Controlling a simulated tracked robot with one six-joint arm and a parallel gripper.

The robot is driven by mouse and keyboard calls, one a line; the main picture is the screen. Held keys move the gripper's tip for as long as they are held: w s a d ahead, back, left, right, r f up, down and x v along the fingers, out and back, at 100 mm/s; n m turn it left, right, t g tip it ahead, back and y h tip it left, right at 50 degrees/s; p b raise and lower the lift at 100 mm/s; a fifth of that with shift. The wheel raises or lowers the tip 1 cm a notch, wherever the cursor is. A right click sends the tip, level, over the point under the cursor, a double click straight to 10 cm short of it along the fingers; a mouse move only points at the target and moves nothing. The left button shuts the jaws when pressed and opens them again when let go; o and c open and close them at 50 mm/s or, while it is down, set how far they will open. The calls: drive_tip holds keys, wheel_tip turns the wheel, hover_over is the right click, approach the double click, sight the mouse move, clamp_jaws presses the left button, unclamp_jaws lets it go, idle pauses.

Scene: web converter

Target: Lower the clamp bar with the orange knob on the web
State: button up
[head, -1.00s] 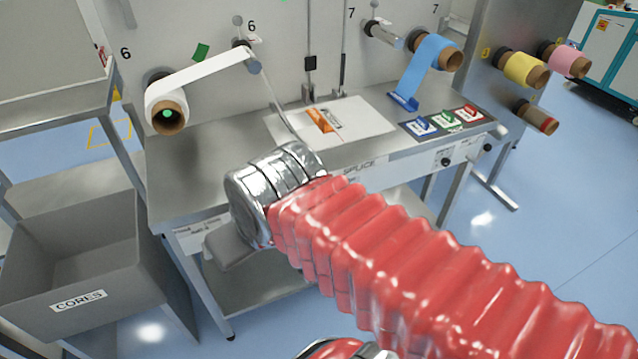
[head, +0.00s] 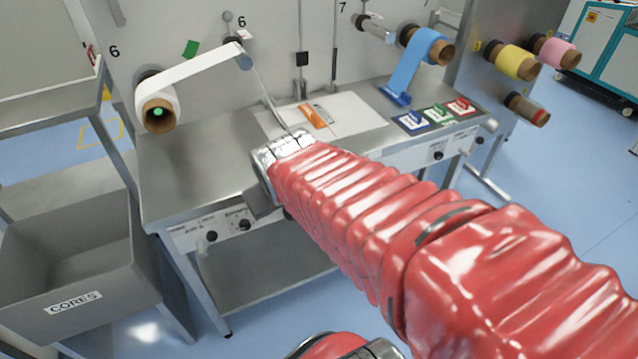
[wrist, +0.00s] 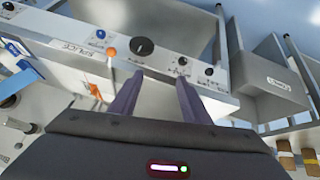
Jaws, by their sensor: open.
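In the wrist view an orange knob (wrist: 110,52) stands at the table's front edge, left of my fingertips. I cannot make out its clamp bar clearly. My gripper (wrist: 160,78) is open, with two dark fingers apart and nothing between them. Its tips point at the front panel, near a black dial (wrist: 142,46). In the head view my arm hides most of the gripper and the orange knob. The white web (head: 205,66) runs from its roll (head: 157,108) over a roller (head: 243,58), then down toward the table behind my wrist.
The steel table (head: 190,165) has a white board with an orange-handled tool (head: 313,115) on it. Blue, green and red cards lie to the right, by a blue web (head: 412,68). A grey CORES bin (head: 75,300) stands at the left. Floor in front is partly clear.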

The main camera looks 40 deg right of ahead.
drive_tip(key=d+f+t+h, duration=0.1)
drive_tip(key=d+f+t, duration=0.1)
drive_tip(key=d+f, duration=0.8)
drive_tip(key=d+f+t, duration=0.1)
drive_tip(key=d+f, duration=0.6)
drive_tip(key=d, duration=0.6)
drive_tip(key=s+a+r+m+t+y, duration=0.1)
drive_tip(key=s+a+t, duration=0.3)
drive_tip(key=t, duration=0.4)
drive_tip(key=shift+a+r+t+y, duration=0.15)
drive_tip(key=shift+t+y, duration=0.25)
drive_tip(key=shift+y, duration=0.3)
drive_tip(key=shift+w+d, duration=0.2)
drive_tip(key=shift+w, duration=2.05)
drive_tip(key=shift+w+d, duration=0.2)
drive_tip(key=shift+w, duration=2.1)
drive_tip(key=shift+w+d, duration=0.2)
drive_tip(key=shift+w, duration=2.05)
